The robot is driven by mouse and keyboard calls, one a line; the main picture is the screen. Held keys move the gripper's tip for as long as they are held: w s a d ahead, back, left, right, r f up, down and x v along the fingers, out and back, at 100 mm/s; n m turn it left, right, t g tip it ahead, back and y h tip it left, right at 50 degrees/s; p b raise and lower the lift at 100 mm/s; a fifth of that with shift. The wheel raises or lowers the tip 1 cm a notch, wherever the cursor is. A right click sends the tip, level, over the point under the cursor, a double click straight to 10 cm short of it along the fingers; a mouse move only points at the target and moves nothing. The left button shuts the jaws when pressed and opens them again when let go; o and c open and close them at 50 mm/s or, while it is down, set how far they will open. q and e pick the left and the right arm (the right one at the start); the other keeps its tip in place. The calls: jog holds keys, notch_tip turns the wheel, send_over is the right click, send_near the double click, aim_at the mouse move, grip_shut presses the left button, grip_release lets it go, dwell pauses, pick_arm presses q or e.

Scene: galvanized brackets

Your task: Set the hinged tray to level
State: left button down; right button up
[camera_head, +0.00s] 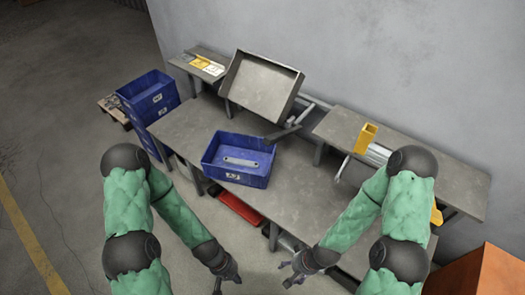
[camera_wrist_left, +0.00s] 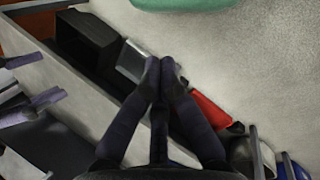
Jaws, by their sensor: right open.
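The hinged tray (camera_head: 262,88) is a grey metal tray with a raised rim, at the back of the workbench. It is tilted steeply, with its open face toward me. Grey bracket arms (camera_head: 285,131) show at its lower right. My left gripper (camera_head: 227,284) is low in front of the bench, far from the tray. In the left wrist view its fingertips (camera_wrist_left: 160,66) meet with nothing seen between them. My right gripper (camera_head: 287,275) is open and empty, also in front of the bench and away from the tray.
A blue crate (camera_head: 226,173) holding a metal bracket (camera_head: 240,162) stands on the workbench (camera_head: 184,131) before the tray. Blue crates (camera_head: 148,92) are stacked at left. A side shelf (camera_head: 352,128) bears a yellow part (camera_head: 366,137). A red bin (camera_head: 240,208) sits beneath the bench.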

pick_arm(q)
jog(key=s+d+r+n+g+h, duration=0.2)
jog(key=s+d+n+g, duration=0.1)
jog(key=w+d+r+n+t+h+p, duration=0.2)
jog(key=w+d+r+n+t+h, duration=0.2)
jog(key=w+d+r+n+h, duration=0.5)
jog(key=w+a+r+n+t, duration=0.3)
jog(key=w+n+t, duration=0.1)
jog(key=w+t, duration=0.2)
jog(key=w+a+r+n+t+y+p, duration=0.1)
jog(key=w+a+r+n+t, duration=0.2)
jog(key=w+t, duration=0.3)
jog(key=w+a+r+n+t+y, duration=0.1)
jog(key=w+a+r+n+t, duration=0.2)
jog(key=w, duration=0.6)
jog(key=a+n+t, duration=0.1)
jog(key=n+t, duration=0.1)
jog(key=t, duration=0.1)
jog(key=shift+w+a+t+p, duration=0.15)
jog(key=shift+a+t+p, duration=0.05)
jog(key=shift+t+p, duration=0.1)
jog(key=shift+r, duration=0.1)
